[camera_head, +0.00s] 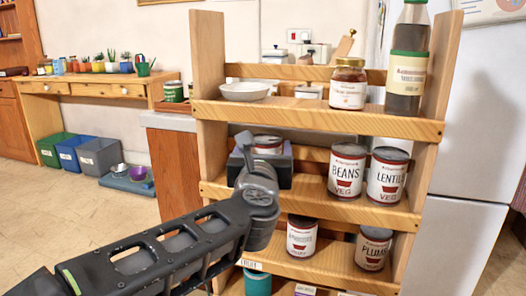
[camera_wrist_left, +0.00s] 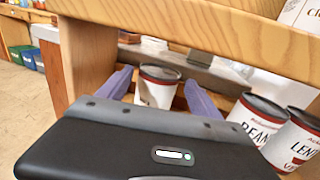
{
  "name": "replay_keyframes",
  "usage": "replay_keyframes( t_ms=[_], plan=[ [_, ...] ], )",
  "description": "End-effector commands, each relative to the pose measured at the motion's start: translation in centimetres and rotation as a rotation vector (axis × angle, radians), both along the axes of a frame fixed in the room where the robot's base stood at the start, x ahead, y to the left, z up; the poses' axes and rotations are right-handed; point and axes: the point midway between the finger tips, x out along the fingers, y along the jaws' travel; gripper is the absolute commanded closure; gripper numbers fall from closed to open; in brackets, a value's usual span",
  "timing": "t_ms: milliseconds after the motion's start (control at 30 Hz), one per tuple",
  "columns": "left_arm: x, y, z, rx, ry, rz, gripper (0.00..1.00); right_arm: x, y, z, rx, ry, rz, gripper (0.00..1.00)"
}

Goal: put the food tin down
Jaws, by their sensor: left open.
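The food tin, white with a dark red band, stands upright at the left of the middle shelf in the head view (camera_head: 268,145). In the left wrist view the tin (camera_wrist_left: 157,88) shows between two purple-grey fingers, with gaps on both sides. My left gripper (camera_head: 262,163) is open at the left end of that shelf, in front of the tin; it also shows in the left wrist view (camera_wrist_left: 158,92). The gripper body hides the tin's lower part, so its contact with the shelf is not visible. My right gripper is not in view.
The wooden shelf unit (camera_head: 320,115) has a BEANS tin (camera_head: 347,172) and a LENTILS tin (camera_head: 387,176) to the right on the same shelf. Below stand another tin (camera_head: 301,237) and a PLUMS tin (camera_head: 373,248). A jar (camera_head: 348,84) and bottle (camera_head: 408,70) are above.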

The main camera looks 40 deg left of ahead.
Motion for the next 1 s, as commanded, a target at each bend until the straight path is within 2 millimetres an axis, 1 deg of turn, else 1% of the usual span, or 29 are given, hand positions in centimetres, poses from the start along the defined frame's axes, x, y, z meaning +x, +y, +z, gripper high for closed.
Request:
replay_keyframes(
  t_ms=[33, 100, 233, 1000],
  plan=[
    [-0.9, -0.6, 0.3, 0.0, -0.002, -0.001, 0.26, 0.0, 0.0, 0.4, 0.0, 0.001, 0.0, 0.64],
    [-1.7, -1.1, 0.3, 0.001, -0.002, -0.001, 0.26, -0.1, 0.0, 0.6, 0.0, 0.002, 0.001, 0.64],
    [-2.7, -1.8, 0.1, 0.001, -0.001, -0.001, 0.26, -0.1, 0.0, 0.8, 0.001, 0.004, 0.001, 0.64],
    [-2.9, -1.9, -0.1, -0.001, 0.001, 0.0, 0.26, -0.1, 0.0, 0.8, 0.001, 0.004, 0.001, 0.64]
  ],
)
